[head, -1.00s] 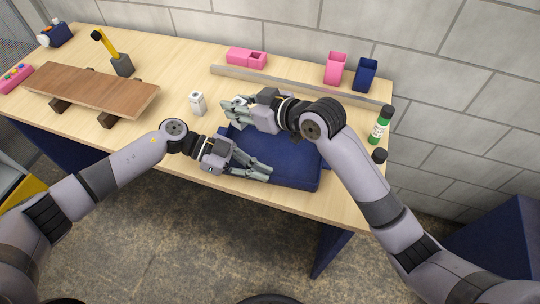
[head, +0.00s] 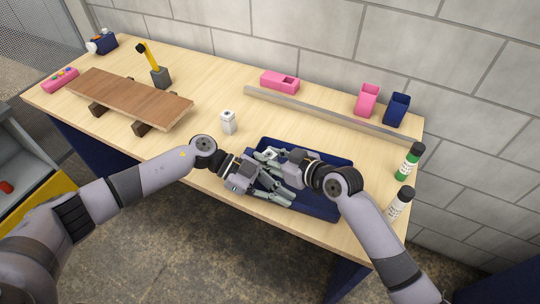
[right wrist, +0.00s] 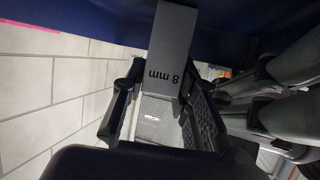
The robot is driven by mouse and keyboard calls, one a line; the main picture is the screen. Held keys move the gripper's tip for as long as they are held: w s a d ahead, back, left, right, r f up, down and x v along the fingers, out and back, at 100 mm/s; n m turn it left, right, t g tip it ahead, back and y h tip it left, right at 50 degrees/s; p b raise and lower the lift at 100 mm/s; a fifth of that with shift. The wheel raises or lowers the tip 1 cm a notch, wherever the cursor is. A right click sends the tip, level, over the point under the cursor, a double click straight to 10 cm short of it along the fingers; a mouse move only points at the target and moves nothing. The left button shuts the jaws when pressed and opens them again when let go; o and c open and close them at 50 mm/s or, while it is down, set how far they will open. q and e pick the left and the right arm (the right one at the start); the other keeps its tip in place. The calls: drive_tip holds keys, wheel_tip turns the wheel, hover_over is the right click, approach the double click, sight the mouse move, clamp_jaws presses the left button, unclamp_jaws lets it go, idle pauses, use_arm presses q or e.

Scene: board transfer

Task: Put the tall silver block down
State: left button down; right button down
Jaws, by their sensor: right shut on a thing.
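The tall silver block (right wrist: 170,45), a grey bar marked "8 mm", shows in the right wrist view between the fingers of my right gripper (right wrist: 160,105). In the head view my right gripper (head: 268,160) is over the left part of the dark blue tray (head: 325,205), shut on the block. The block is hard to make out there, and I cannot tell whether it touches the tray. My left gripper (head: 288,196) is just below the right one, over the tray's near left side. Its fingers look apart and empty.
A small white block (head: 228,123) stands left of the tray. A brown board (head: 130,97) rests on dark supports farther left. A grey rail (head: 330,115), pink box (head: 279,82), pink bin (head: 367,99) and blue bin (head: 396,108) are behind. Two bottles (head: 408,162) (head: 400,204) stand right.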

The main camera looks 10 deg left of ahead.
drive_tip(key=shift+f, duration=0.1)
drive_tip(key=c, duration=1.6)
unclamp_jaws()
drive_tip(key=shift+o, duration=0.2)
drive_tip(key=shift+d+r, duration=0.1)
drive_tip(key=shift+r, duration=0.1)
drive_tip(key=v, duration=1.2)
